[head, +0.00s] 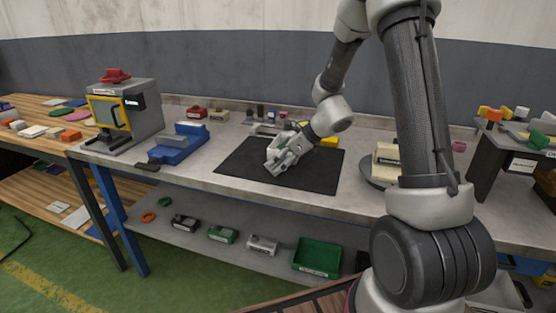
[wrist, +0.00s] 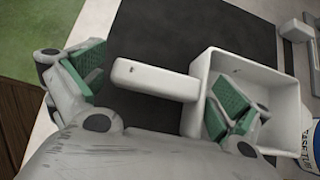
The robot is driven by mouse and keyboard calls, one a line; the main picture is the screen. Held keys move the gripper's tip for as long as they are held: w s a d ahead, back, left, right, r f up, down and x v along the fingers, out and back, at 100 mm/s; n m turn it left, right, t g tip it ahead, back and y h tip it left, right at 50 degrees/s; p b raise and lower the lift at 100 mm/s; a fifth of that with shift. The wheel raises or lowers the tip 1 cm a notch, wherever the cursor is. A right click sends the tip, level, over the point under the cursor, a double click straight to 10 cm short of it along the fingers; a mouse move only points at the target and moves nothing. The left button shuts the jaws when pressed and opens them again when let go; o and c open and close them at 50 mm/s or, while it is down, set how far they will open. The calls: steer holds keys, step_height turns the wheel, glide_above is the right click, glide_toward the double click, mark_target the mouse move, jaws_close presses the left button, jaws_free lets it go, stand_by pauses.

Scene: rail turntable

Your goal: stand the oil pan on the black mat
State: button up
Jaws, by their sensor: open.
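The oil pan, a white box-shaped pan with a straight handle (wrist: 272,68), is at the black mat (wrist: 180,32) in the wrist view. Its handle points left. My gripper (wrist: 157,88) is open, with one green-padded finger left of the handle and the other over or inside the pan's tray, so the handle lies between them. I cannot tell whether the fingers touch it. In the head view my gripper (head: 283,158) is low over the middle of the black mat (head: 318,183). The pan is hard to separate from the gripper there.
A white and blue can (wrist: 309,132) stands close to the pan's right. A yellow object (head: 328,141) is at the mat's back edge. A blue block (head: 178,146) is left of the mat; a turntable with a beige box (head: 386,160) is right. The mat's front is clear.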

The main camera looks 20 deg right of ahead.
steer(key=shift+s+d+r, duration=0.1)
steer(key=shift+d+r, duration=0.15)
steer(key=shift+r, duration=0.15)
steer(key=v, duration=1.1)
steer(key=s+r+n+g+h, duration=0.1)
steer(key=s+r+n+h, duration=0.1)
steer(key=s+r+n, duration=0.4)
steer(key=s+r+n+g+h, duration=0.1)
steer(key=s+r+n, duration=0.1)
steer(key=s+n, duration=0.75)
steer(key=s+d+r+n+h, duration=0.1)
steer(key=s+d+n+h, duration=0.1)
steer(key=s+n, duration=0.3)
steer(key=s+d+r+n+t+h, duration=0.1)
steer(key=s+d+n+h, duration=0.1)
steer(key=s, duration=0.4)
steer(key=d+n, duration=0.1)
steer(key=n, duration=0.1)
steer(key=shift+s+d+r+n, duration=0.35)
steer(key=shift+d, duration=0.05)
